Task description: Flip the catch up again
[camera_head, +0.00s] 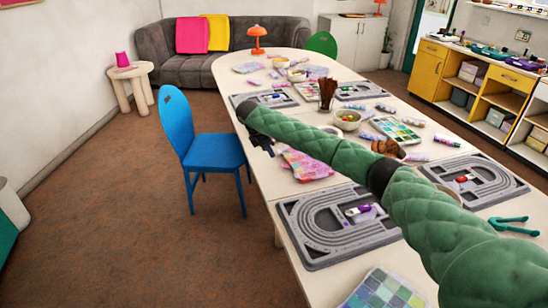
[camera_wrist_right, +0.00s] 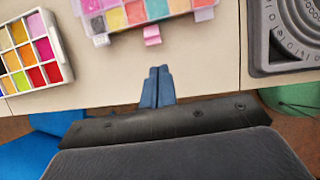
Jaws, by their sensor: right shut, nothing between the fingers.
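In the right wrist view, a clear bead box (camera_wrist_right: 128,13) with coloured compartments lies at the top, partly cut off by the frame. A pink catch (camera_wrist_right: 152,35) sticks out from its near edge, between a white catch (camera_wrist_right: 101,40) on the left and another white catch (camera_wrist_right: 203,14) on the right. My right gripper (camera_wrist_right: 157,88) is shut and empty, with its blue fingertips below the pink catch and apart from it in the picture. In the head view my right gripper (camera_head: 264,146) is small and dark by the table's left edge. My left gripper is not in view.
A second bead palette (camera_wrist_right: 30,50) lies at the left and a grey bead board (camera_wrist_right: 285,35) at the right. The blue chair (camera_head: 187,125) stands against the table's left side. A bowl of beads (camera_head: 347,119) and jar of sticks (camera_head: 327,95) stand beyond my arm.

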